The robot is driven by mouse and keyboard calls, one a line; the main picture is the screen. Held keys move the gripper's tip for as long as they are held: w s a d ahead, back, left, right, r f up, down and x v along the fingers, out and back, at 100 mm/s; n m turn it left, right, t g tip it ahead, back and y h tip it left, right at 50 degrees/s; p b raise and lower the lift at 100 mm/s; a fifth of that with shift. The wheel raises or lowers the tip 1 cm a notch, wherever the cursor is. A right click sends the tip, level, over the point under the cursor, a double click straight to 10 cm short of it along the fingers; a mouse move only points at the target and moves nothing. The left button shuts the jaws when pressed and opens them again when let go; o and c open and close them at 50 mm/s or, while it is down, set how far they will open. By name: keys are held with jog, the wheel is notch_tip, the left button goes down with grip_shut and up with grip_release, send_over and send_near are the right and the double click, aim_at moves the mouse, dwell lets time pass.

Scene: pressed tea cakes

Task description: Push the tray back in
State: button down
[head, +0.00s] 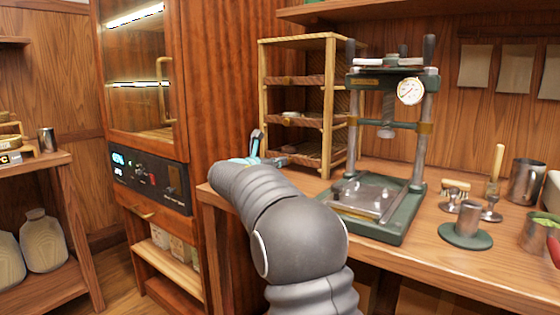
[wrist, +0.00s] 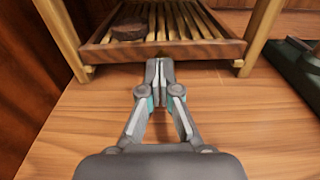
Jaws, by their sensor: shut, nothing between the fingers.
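A wooden rack (head: 331,100) with several slatted trays stands on the bench. In the wrist view, a low slatted tray (wrist: 205,48) lies between the rack's front posts, its front rail facing me. A dark round tea cake (wrist: 130,29) lies on its left part. My gripper (wrist: 160,64) is shut and empty, its fingertips at the middle of that rail; I cannot tell whether they touch. In the head view, my gripper (head: 272,158) is at the rack's lower front, partly hidden by my arm. How far the tray stands out is unclear.
A green press (head: 385,228) with a gauge stands right of the rack; its base edge shows at right in the wrist view. A tall wooden cabinet (head: 228,60) stands left. Metal cups and tools occupy the bench's right. Bare bench top (wrist: 75,140) lies before the rack.

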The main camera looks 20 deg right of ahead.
jog(key=shift+d, duration=0.25)
